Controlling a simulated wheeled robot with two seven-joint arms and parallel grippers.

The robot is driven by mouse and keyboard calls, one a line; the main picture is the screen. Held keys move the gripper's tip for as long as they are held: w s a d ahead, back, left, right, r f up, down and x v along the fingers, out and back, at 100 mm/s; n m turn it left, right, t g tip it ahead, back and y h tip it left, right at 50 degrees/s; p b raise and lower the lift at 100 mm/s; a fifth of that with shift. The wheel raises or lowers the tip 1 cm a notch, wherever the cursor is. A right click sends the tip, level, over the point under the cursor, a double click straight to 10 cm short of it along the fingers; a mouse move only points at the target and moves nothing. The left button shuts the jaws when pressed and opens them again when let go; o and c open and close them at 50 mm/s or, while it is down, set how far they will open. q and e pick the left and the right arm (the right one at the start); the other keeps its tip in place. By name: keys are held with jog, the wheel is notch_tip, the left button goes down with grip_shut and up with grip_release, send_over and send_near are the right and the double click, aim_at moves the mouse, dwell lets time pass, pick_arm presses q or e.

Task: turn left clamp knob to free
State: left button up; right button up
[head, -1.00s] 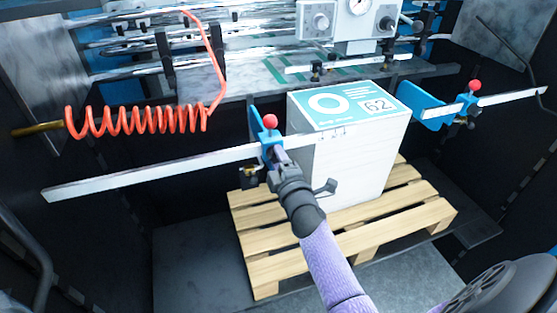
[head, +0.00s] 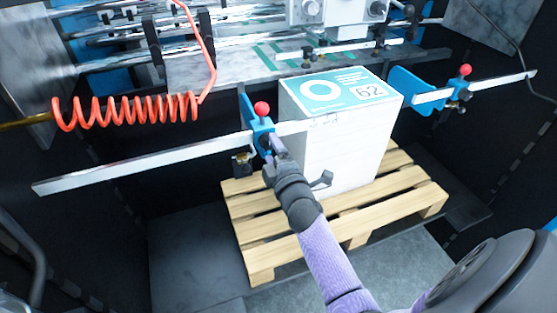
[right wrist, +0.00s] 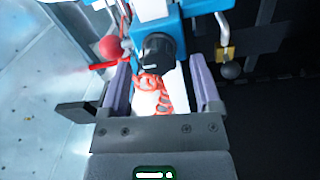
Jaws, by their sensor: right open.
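The left clamp (head: 258,130) is blue with a red ball on top and sits on a long flat metal bar. In the right wrist view, its black knob (right wrist: 157,52) with a white mark faces me below the blue clamp body (right wrist: 175,22). My right gripper (head: 277,148) reaches up to the clamp in the head view and hides the knob there. The right wrist view shows that gripper (right wrist: 160,68) open, one finger on each side of the knob's line, with gaps visible. I cannot tell whether the fingertips overlap the knob. My left gripper is not in view.
A white stack with a teal label (head: 340,88) marked 62 stands on a wooden pallet (head: 335,228), behind and right of my gripper. A second blue clamp (head: 410,90) is at right. An orange coiled hose (head: 130,112) hangs at left above the bar (head: 140,165).

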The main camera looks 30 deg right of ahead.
jog(key=v, duration=0.8)
jog(key=shift+s, duration=0.2)
jog(key=s+a+f+m+g+y+b, duration=0.1)
jog(key=s+a+f+m+g+b, duration=0.15)
jog(key=f, duration=0.85)
jog(key=s+a+f+m+g+y+b, duration=0.1)
jog(key=s+a+f+g+b, duration=0.2)
jog(key=f, duration=0.8)
jog(key=s+a+f+m+g+y+b, duration=0.1)
jog(key=s+a+f+m+g+b, duration=0.2)
jog(key=f, duration=0.8)
jog(key=s+f+m+g+b, duration=0.2)
jog(key=s+f+g, duration=0.2)
jog(key=s+f, duration=0.4)
jog(key=s+f+m+g+y+b, duration=0.1)
jog(key=s+f+g, duration=0.4)
jog(key=s, duration=1.2)
notch_tip(320, 180, down, 4)
jog(key=shift+s+d+f+m+b, duration=0.1)
jog(key=shift+s+d+m+b, duration=0.25)
jog(key=shift+m+b, duration=0.5)
jog(key=shift+w, duration=0.1)
